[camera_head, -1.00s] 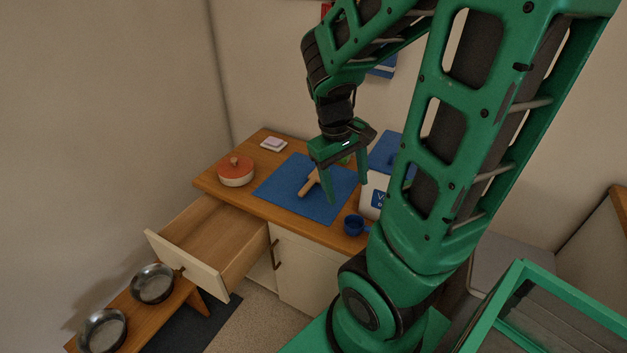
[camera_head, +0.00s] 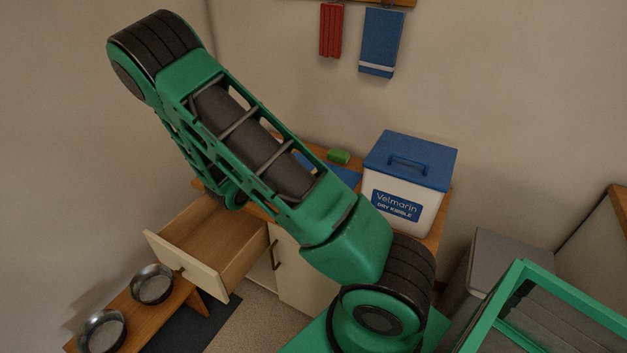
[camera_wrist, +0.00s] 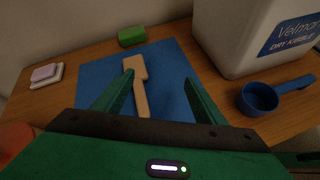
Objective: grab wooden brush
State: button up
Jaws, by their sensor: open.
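The wooden brush (camera_wrist: 139,82) lies on the blue mat (camera_wrist: 170,60) in the wrist view, its broad head away from me and its handle toward my gripper. My gripper (camera_wrist: 157,88) is open, with its two green fingers spread left and right of the brush. The brush is between the fingers in the picture, nearer the left one; I cannot tell the height between them. In the head view my arm hides the brush and my gripper, and only a bit of the mat (camera_head: 347,174) shows.
A kibble bin (camera_head: 408,180) stands at the counter's right, with a blue scoop (camera_wrist: 260,97) before it. A green block (camera_wrist: 131,36) lies behind the brush. A soap dish (camera_wrist: 46,75) is at the left.

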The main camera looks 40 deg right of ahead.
jog(key=w+f+n+t, duration=0.1)
jog(key=w+n, duration=0.1)
jog(key=w+a+f+n+t+h, duration=0.1)
jog(key=w+f+n, duration=0.1)
jog(key=n, duration=0.1)
jog(key=shift+a+t, duration=0.2)
jog(key=shift+t, duration=0.1)
jog(key=shift+w+d+f+n, duration=0.1)
jog(key=shift+d+f+n, duration=0.05)
jog(key=shift+n, duration=0.15)
jog(key=x, duration=0.5)
jog(key=shift+r+x, duration=0.15)
jog(key=shift+x, duration=1.2)
jog(key=shift+r+x, duration=0.2)
jog(key=shift+x, duration=1.15)
jog(key=shift+d, duration=0.15)
jog(key=c, duration=1.2)
